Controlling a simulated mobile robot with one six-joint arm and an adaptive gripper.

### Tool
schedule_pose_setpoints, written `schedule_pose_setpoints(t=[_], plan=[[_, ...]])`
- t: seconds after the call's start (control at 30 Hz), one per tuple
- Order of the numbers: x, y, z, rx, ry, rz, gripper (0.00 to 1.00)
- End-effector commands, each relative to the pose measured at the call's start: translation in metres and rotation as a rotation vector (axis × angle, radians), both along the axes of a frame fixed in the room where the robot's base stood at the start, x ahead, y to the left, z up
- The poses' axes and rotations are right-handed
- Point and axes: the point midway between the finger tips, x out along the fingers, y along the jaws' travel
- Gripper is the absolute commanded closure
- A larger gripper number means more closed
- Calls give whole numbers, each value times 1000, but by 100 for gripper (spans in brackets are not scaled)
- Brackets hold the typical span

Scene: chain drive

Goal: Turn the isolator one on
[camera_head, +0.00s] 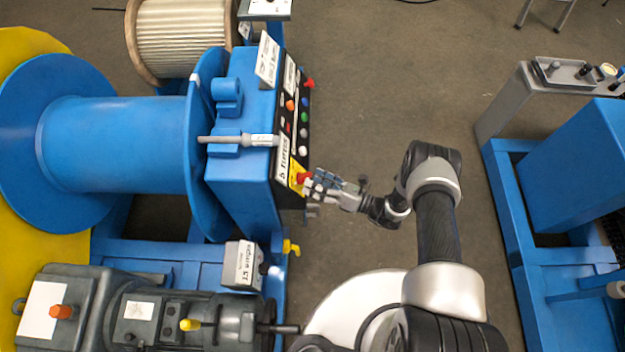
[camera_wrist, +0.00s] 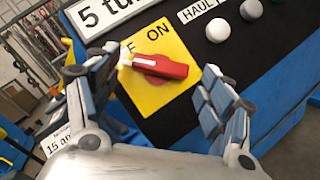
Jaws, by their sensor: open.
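The isolator's red handle (camera_wrist: 160,66) sits on a square yellow plate (camera_wrist: 163,95) in the wrist view. The word ON is printed above the handle; a label at the plate's left is partly hidden. The handle lies roughly sideways in the picture, its right end tilted a little down. My gripper (camera_wrist: 152,82) is open, with one finger at each end of the handle. The left fingertip overlaps the handle's left end; I cannot tell whether it touches. In the head view, my gripper (camera_head: 322,186) is at the red handle (camera_head: 303,178) on the blue machine's panel.
The black panel beside the isolator carries white and green buttons (camera_wrist: 252,10). A second red knob (camera_head: 309,84) is at the panel's far end. A yellow lever (camera_head: 290,247) projects below the panel. Open floor (camera_head: 350,80) lies to the right.

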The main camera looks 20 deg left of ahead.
Motion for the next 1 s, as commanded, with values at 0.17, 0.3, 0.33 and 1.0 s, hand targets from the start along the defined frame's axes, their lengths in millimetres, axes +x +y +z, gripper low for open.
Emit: schedule_pose_setpoints(t=[0.17,0.3,0.33,1.0], plan=[[2,12,0,0,-1,1,26],[3,13,0,0,-1,-1,26],[3,13,0,0,0,-1,26],[2,13,0,0,0,0,63]])
